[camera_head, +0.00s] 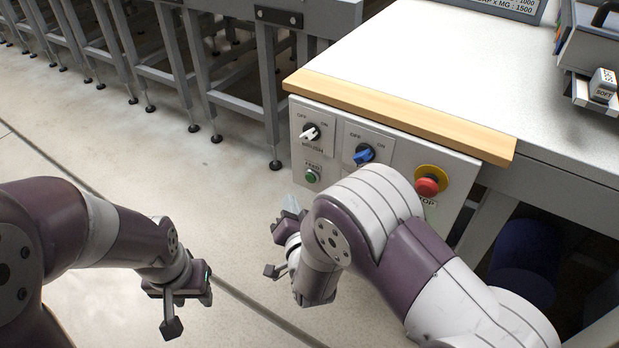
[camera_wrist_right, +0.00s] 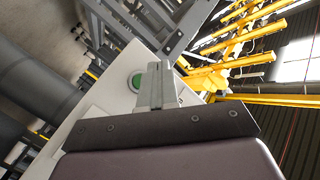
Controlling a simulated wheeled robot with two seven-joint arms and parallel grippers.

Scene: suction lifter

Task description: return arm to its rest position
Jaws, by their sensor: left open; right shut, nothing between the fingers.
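My right arm bends in front of the control panel (camera_head: 327,170), and its gripper (camera_head: 281,255) is beside the panel's lower left side. In the right wrist view the right gripper's fingers (camera_wrist_right: 156,85) are together with nothing between them. A green button (camera_wrist_right: 137,82) shows just beside the fingers there; it also shows in the head view (camera_head: 312,176). My left gripper (camera_head: 190,309) hangs over the floor at the lower left, open and empty. The panel also carries a white knob (camera_head: 310,132), a blue knob (camera_head: 363,154) and a red stop button (camera_head: 427,187).
The white worktop (camera_head: 440,60) with a wooden front edge (camera_head: 400,112) lies above the panel. A grey steel frame (camera_head: 240,95) runs along the back left. A dark blue bin (camera_head: 523,255) is under the table at right. The floor (camera_head: 120,150) at left is clear.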

